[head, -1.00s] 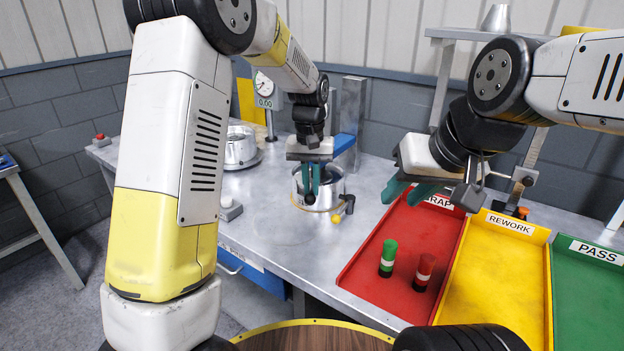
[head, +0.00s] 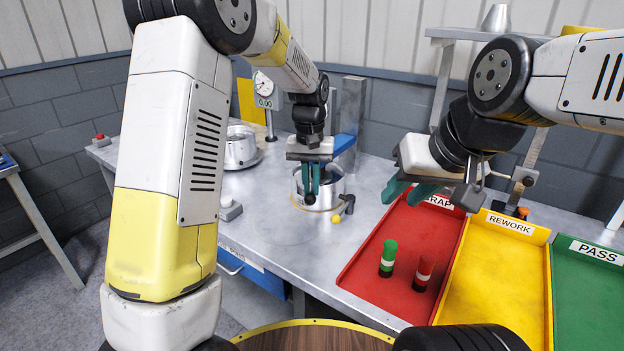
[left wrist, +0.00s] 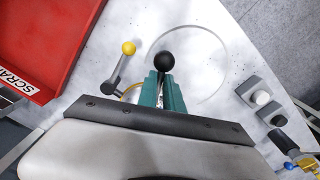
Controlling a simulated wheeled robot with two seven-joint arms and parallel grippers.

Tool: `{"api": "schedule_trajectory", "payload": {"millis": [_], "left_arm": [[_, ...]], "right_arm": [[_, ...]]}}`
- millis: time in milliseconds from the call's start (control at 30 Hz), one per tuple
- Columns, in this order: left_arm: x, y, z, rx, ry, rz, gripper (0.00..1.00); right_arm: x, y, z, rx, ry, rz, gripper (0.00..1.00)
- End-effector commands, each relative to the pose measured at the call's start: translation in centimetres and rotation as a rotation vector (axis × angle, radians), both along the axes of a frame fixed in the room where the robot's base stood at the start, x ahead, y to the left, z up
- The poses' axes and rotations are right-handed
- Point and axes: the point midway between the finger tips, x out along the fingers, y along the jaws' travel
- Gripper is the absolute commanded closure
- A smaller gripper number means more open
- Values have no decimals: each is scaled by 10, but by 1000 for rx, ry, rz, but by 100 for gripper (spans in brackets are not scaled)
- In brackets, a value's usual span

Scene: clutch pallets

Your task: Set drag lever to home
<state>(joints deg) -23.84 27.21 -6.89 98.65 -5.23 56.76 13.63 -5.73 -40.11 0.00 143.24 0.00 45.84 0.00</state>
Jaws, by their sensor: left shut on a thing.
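A round metal fixture (head: 333,189) stands on the bench. A black ball knob (head: 310,199) shows at its front left, and in the left wrist view (left wrist: 165,60) it sits just beyond my fingertips. My left gripper (head: 311,192) points down, its teal fingers (left wrist: 164,88) shut on the black-knobbed lever, whose shaft is mostly hidden between them. A short lever with a yellow ball knob (head: 336,219) sticks out beside the fixture; it also shows in the left wrist view (left wrist: 128,48). I cannot tell which lever is the drag lever. My right gripper (head: 411,192) is open and empty above the red tray.
The red scrap tray (head: 375,262) holds a green and a red-topped cylinder (head: 424,270). The yellow rework tray (head: 500,275) and green pass tray (head: 590,290) lie to the right. A dial gauge (head: 264,88) and another round metal unit (head: 240,149) stand further left.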

Motion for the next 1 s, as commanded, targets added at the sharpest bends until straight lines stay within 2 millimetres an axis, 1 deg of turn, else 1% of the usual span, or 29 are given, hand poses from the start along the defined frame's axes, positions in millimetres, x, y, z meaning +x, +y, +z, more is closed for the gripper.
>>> {"api": "schedule_trajectory", "payload": {"millis": [33, 367, 567, 767, 1000], "left_arm": [[-5, 0, -3, 4, 16, -1, 100], [-5, 0, -3, 4, 17, -2, 100], [-4, 6, -3, 4, 17, -31, 100], [-1, 21, -3, 3, 17, -122, 100], [10, 51, -4, 4, 16, -319, 100]], "right_arm": [[0, 0, 0, 0, 0, 0, 68], [0, 0, 0, 0, 0, 0, 68], [0, 0, 0, 0, 0, 0, 68], [0, 0, 0, 0, 0, 0, 68], [0, 0, 0, 0, 0, 0, 68]]}}
